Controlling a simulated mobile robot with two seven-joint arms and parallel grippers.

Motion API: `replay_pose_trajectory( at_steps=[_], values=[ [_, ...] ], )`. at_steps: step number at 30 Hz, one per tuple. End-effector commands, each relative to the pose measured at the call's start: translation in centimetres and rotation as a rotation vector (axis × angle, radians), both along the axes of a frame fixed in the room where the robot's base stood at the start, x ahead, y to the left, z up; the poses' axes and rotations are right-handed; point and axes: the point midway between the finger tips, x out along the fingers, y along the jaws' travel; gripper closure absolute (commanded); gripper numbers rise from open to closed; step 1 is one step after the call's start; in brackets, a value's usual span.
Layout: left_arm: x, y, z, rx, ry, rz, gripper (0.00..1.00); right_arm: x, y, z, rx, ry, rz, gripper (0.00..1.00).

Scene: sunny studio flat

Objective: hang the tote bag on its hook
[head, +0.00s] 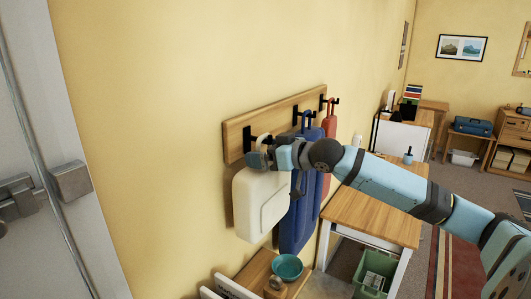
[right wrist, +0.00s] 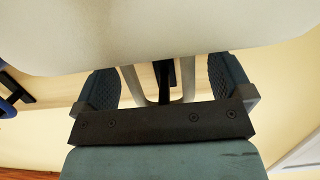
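The cream tote bag (head: 262,203) hangs upright against the wall below the left end of a wooden hook board (head: 235,140). Its pale handle loop rises at a black hook (head: 247,137), partly hidden by my right gripper (head: 260,158). In the right wrist view, the bag (right wrist: 160,35) fills the top. My right gripper's fingers (right wrist: 163,88) stand wide apart, with both handle strands (right wrist: 131,85) and the black hook (right wrist: 162,78) between them. The hook shows between the strands; how the loop rests on it is hidden. My left gripper is not in view.
A blue bag (head: 297,218) and a red bag (head: 329,127) hang to the right on the same board. Below stand a shelf with a teal bowl (head: 287,266) and a wooden table (head: 375,213) with a green crate (head: 374,272) beneath. A door (head: 35,150) is at the left.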

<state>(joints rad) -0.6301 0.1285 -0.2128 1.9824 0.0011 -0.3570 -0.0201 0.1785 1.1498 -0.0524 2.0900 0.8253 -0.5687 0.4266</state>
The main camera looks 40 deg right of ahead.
Motion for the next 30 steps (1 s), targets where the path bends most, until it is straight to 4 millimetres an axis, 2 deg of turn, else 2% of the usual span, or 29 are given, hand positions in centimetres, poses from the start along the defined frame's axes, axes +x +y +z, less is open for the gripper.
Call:
replay_pose_trajectory(
  at_steps=[10,20,30],
  values=[
    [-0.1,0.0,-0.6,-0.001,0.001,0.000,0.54,-1.0,-0.5,-0.1,0.000,0.003,-0.003,0.02],
    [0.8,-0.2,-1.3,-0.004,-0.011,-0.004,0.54,-4.0,-1.2,0.4,0.001,0.003,-0.001,0.02],
    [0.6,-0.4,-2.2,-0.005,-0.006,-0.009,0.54,-7.4,-2.1,1.3,0.004,0.002,-0.001,0.02]
  ],
)
